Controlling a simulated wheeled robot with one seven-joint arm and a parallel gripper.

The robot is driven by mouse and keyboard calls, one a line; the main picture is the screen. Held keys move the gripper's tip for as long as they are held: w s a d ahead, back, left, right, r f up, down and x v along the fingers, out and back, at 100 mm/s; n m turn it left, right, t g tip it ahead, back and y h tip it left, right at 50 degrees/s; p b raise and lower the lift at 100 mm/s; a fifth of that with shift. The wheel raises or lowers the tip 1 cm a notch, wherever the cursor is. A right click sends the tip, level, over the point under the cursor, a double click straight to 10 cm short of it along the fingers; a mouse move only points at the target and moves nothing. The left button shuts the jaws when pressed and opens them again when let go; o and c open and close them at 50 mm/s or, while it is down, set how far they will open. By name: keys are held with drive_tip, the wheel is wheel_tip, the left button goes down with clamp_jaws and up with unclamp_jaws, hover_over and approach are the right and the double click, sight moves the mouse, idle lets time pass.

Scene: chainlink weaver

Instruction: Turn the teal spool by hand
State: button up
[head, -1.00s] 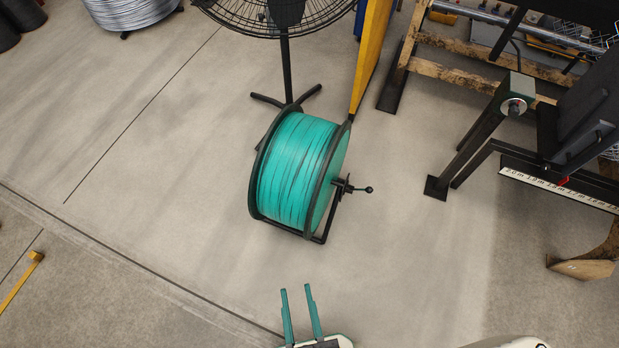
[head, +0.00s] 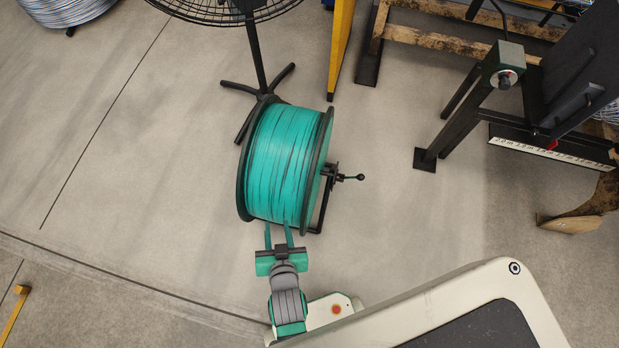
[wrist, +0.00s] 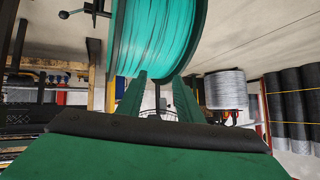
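The teal spool (head: 280,165) stands on its side in a black stand on the floor, wound with teal strand between two dark rims. A small crank handle with a black knob (head: 360,178) sticks out to its right. My gripper (head: 278,230) is at the spool's near lower edge, with its two teal fingers apart and nothing seen between them. In the wrist view the spool (wrist: 158,35) fills the upper middle, just beyond the spread fingertips (wrist: 160,77). I cannot tell whether the fingertips touch the winding.
A black fan (head: 257,50) stands behind the spool, its foot close to it. A yellow post (head: 341,50) rises behind right. A dark machine frame (head: 465,110) stands at the right.

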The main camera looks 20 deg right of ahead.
drive_tip(key=w+d+f+m+g, duration=0.25)
drive_tip(key=w+d+f, duration=0.2)
drive_tip(key=w, duration=0.45)
drive_tip(key=g+h, duration=0.1)
drive_tip(key=g, duration=0.4)
approach(310, 180)
drive_tip(key=shift+m, duration=0.45)
drive_tip(key=x, duration=0.9)
clamp_jaws()
